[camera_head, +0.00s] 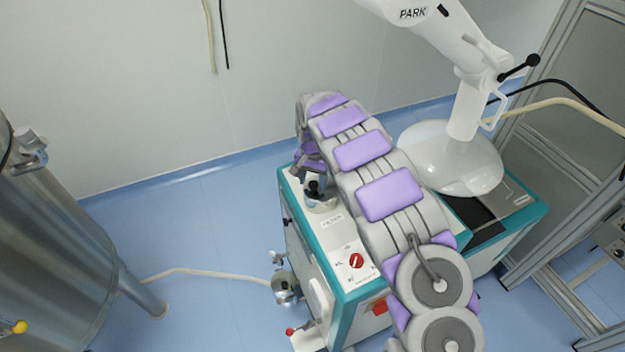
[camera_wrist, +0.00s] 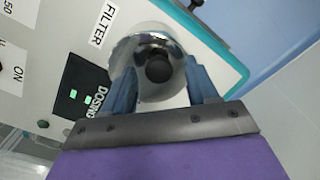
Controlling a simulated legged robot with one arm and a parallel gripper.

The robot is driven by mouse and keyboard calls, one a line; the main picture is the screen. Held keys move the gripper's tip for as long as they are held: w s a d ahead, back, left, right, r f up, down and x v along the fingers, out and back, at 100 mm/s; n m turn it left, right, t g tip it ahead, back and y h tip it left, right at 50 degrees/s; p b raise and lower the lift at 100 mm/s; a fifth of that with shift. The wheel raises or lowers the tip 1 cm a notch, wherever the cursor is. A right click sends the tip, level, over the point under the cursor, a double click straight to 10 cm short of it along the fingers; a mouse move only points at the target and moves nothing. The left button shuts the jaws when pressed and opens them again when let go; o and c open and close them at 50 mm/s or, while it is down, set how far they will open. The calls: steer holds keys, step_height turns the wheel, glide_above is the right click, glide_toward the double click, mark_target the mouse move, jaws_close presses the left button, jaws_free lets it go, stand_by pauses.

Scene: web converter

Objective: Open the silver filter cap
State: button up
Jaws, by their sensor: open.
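The silver filter cap (camera_wrist: 146,43) is a round shiny dome with a black knob (camera_wrist: 158,69) on top, beside the FILTER label. In the head view the cap (camera_head: 321,202) sits on the teal-and-white machine's top, partly hidden by my gripper. My gripper (camera_wrist: 161,70) is open, with one blue-grey finger on each side of the cap and the knob between them. I cannot tell whether the fingers touch the cap. In the head view my gripper (camera_head: 311,180) is at the cap, partly covered by my arm.
The machine top (camera_head: 325,240) carries a red knob (camera_head: 356,260). A dark DOSING display (camera_wrist: 82,90) lies left of the cap. A white dome-based column (camera_head: 452,160) stands right of my arm.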

jaws_close()
stand_by(0.6)
